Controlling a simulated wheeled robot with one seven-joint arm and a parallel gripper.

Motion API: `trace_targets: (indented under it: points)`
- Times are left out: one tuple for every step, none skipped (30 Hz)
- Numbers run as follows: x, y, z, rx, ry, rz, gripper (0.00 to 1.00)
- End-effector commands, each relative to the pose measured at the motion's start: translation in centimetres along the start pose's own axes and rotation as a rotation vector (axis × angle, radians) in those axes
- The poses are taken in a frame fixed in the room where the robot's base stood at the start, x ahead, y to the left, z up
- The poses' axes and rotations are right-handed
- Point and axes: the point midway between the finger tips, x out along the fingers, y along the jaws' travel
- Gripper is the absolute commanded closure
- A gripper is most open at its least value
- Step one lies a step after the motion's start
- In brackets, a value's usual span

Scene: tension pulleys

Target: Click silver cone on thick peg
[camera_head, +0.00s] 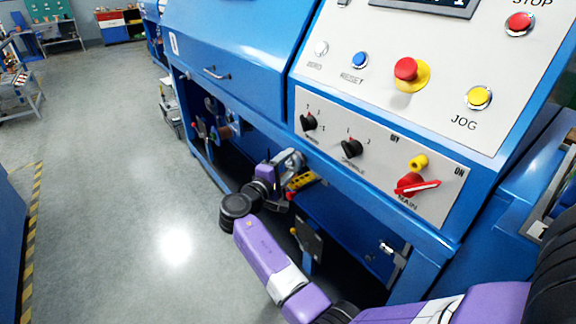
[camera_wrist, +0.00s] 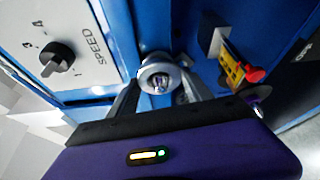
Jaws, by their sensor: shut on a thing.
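My gripper (camera_wrist: 160,88) has its two grey fingers closed on either side of a round silver piece, the silver cone (camera_wrist: 158,68), in the wrist view. The cone's round face shows a light rim and a central hole with something shiny inside; I cannot tell whether that is a peg. In the head view the silver cone (camera_head: 292,159) is a small grey round shape at the machine's lower front edge, beside my purple wrist. The thick peg cannot be made out clearly; the cone and fingers may hide it.
The blue machine's knob panel (camera_head: 372,160) is just above and right of my gripper. A yellow box with a red button (camera_wrist: 240,70) is close on the right in the wrist view. Dark openings lie under the machine. The grey floor (camera_head: 120,190) at left is clear.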

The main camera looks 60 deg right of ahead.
Motion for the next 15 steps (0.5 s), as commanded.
trace_targets:
  points:
    - [0.15, 0.04, 0.11, 0.001, -0.002, 0.000, 0.89]
    - [0.15, 0.04, 0.10, 0.001, -0.002, 0.000, 0.89]
    - [0.15, 0.04, 0.11, 0.001, -0.002, 0.000, 0.89]
    - [0.16, 0.04, 0.12, 0.001, -0.003, 0.000, 0.89]
    - [0.17, 0.04, 0.13, 0.001, -0.003, 0.000, 0.89]
    - [0.18, 0.04, 0.13, 0.001, -0.003, 0.000, 0.89]
    - [0.18, 0.04, 0.14, 0.001, -0.003, 0.000, 0.89]
    - [0.19, 0.04, 0.15, 0.001, -0.003, 0.000, 0.89]
    - [0.20, 0.04, 0.15, 0.001, -0.004, 0.000, 0.89]
    - [0.21, 0.04, 0.16, 0.001, -0.004, 0.000, 0.89]
    - [0.21, 0.04, 0.16, 0.001, -0.004, 0.000, 0.39]
    - [0.21, 0.04, 0.16, 0.001, -0.004, 0.000, 0.31]
    - [0.20, 0.04, 0.15, 0.001, -0.004, 0.000, 0.25]
    - [0.19, 0.03, 0.14, 0.001, -0.003, 0.000, 0.19]
    - [0.17, 0.03, 0.13, 0.001, -0.003, 0.000, 0.17]
